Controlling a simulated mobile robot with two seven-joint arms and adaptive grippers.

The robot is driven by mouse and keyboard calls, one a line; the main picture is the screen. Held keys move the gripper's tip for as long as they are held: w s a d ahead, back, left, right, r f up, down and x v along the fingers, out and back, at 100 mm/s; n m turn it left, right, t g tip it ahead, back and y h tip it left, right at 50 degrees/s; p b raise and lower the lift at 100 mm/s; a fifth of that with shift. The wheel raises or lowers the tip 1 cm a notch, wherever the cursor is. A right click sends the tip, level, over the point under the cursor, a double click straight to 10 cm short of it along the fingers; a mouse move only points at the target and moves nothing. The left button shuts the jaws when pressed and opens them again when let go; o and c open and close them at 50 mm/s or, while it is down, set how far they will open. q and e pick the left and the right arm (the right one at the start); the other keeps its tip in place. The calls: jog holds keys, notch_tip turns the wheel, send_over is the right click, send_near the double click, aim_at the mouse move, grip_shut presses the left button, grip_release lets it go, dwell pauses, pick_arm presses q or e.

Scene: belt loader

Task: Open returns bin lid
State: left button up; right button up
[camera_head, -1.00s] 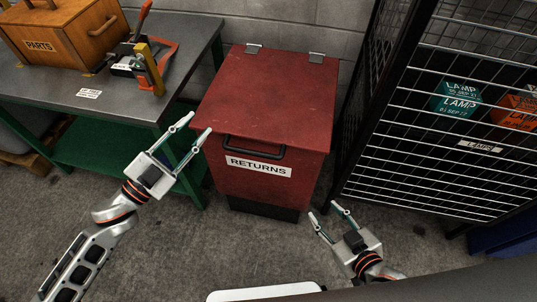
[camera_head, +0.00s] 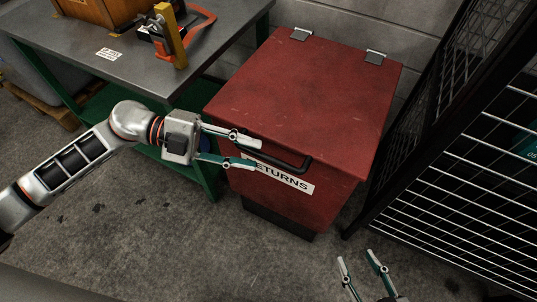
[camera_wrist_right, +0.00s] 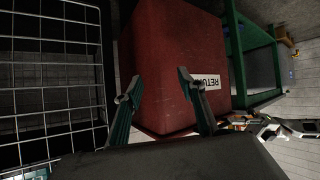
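The red returns bin (camera_head: 270,205) stands on the floor with its red lid (camera_head: 310,95) shut, hinged at the back. A black bar handle (camera_head: 285,161) runs along the lid's front edge above the white RETURNS label (camera_head: 290,180). My left gripper (camera_head: 258,155) is open, its fingers reaching from the left to the handle's left end, one above the other. Whether they touch it I cannot tell. They cover part of the label. My right gripper (camera_head: 357,262) is open and empty, low in front of the bin. The right wrist view shows its fingers (camera_wrist_right: 165,100) before the bin (camera_wrist_right: 175,60).
A grey-topped workbench (camera_head: 120,65) with a green frame stands left of the bin. A black wire cage (camera_head: 465,195) stands close on the right. The floor in front is clear.

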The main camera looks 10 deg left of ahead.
aim_at(258, 156)
pick_arm(q)
jog(key=shift+x, duration=2.35)
grip_shut()
